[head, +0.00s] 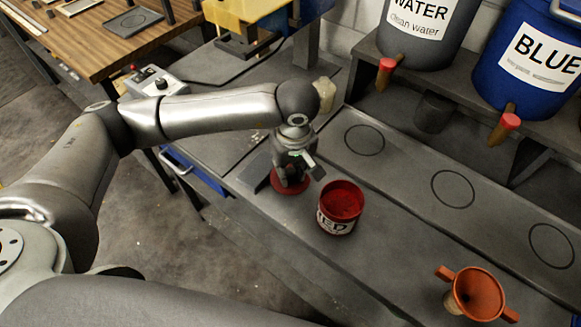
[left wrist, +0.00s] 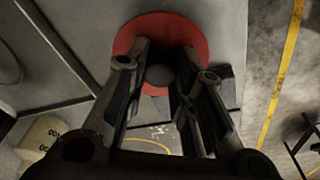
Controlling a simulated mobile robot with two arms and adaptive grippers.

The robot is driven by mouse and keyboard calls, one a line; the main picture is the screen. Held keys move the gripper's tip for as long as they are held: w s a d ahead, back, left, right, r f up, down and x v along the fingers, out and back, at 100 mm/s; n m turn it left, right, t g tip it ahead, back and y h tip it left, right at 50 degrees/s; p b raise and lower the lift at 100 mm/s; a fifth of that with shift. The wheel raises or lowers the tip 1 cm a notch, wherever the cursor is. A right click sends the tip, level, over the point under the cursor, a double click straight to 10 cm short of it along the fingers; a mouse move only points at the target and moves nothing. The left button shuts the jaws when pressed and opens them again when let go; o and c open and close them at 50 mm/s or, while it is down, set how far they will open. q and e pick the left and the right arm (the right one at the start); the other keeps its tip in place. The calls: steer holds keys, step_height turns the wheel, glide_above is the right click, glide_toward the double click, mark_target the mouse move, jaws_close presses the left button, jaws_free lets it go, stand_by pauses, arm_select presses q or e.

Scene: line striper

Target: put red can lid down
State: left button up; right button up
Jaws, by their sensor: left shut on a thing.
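The red can lid (head: 289,190) is a flat red disc just left of the red can (head: 340,206), low over or on the grey bench; I cannot tell if it touches. My left gripper (head: 290,174) points down at the lid and is shut on its dark knob. In the left wrist view the lid (left wrist: 190,32) lies beyond the fingertips, with the round knob (left wrist: 168,75) between the fingers of the gripper (left wrist: 166,66). The can is open at the top, upright, with red inside and a label partly reading RED. My right gripper is not in view.
The grey bench (head: 400,218) has several empty marked circles along its back strip. An orange funnel (head: 478,294) stands at the front right. A blue container (head: 530,60) and a grey water container (head: 425,30) with taps sit on the shelf behind. A control box (head: 158,82) is at left.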

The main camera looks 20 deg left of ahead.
mark_target(293, 177)
arm_select(q)
steer(key=shift+f, duration=0.2)
steer(key=o, duration=0.9)
steer(key=shift+r, duration=0.1)
steer(key=shift+r+p, duration=0.25)
steer(key=shift+p, duration=0.05)
steer(key=shift+r, duration=0.35)
steer(key=shift+s+d+r+b, duration=0.2)
steer(key=shift+r+b, duration=0.2)
steer(key=shift+r, duration=1.45)
steer(key=shift+s+d+r+b, duration=0.15)
steer(key=shift+r+b, duration=0.3)
steer(key=shift+r, duration=1.4)
steer(key=shift+s+d+r+b, duration=0.15)
steer(key=shift+r+b, duration=0.25)
steer(key=shift+r, duration=1.45)
